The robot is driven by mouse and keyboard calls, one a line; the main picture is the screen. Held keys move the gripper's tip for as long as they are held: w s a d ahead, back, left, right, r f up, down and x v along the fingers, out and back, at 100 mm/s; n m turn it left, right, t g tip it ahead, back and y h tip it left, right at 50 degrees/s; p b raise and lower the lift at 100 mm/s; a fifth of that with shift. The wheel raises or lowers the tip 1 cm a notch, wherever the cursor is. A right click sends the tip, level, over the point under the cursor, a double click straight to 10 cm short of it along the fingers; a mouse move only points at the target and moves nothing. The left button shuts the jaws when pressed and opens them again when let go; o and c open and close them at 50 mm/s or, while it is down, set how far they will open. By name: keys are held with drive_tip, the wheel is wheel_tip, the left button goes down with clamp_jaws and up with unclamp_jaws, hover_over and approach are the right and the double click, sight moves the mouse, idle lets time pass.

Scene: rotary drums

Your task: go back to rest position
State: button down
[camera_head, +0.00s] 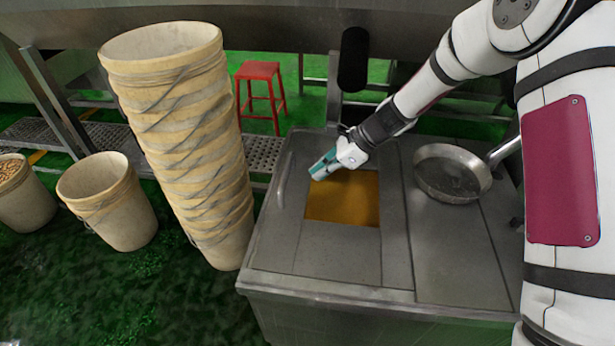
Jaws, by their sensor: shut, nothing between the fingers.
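My gripper (322,168) is at the end of my white arm, which reaches in from the right. Its teal fingers are shut with nothing between them. It is over the upper left part of a square opening (345,200) with an orange-brown content, set in a grey metal counter (420,265). I cannot tell the exact height of the fingers above the opening.
A metal pan (452,186) sits on the counter to the right of my gripper. A tall stack of buckets (185,130) stands left of the counter. A single bucket (110,200), a filled bucket (22,195) and a red stool (262,92) stand on the floor.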

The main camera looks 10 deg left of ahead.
drive_tip(key=v, duration=0.6)
drive_tip(key=shift+d+p, duration=0.3)
drive_tip(key=shift+p, duration=0.05)
drive_tip(key=s+d+r+n+h, duration=0.2)
drive_tip(key=s+d+r+n, duration=0.3)
drive_tip(key=s+r, duration=0.4)
drive_tip(key=s+d+r+n+h, duration=0.2)
drive_tip(key=s+d+r+n, duration=0.25)
drive_tip(key=s+r, duration=0.45)
drive_tip(key=s+d+r+n+t+h, duration=0.15)
drive_tip(key=s+d+n, duration=0.3)
drive_tip(key=s, duration=0.65)
drive_tip(key=s+d+n+h, duration=0.2)
drive_tip(key=s+d+n, duration=0.3)
drive_tip(key=s, duration=0.5)
wheel_tip(320, 180, up, 14)
drive_tip(key=d+m+t+p, duration=0.1)
drive_tip(key=d+t+p, duration=0.1)
drive_tip(key=p, duration=1)
drive_tip(key=shift+s+t, duration=0.15)
drive_tip(key=shift+t, duration=0.2)
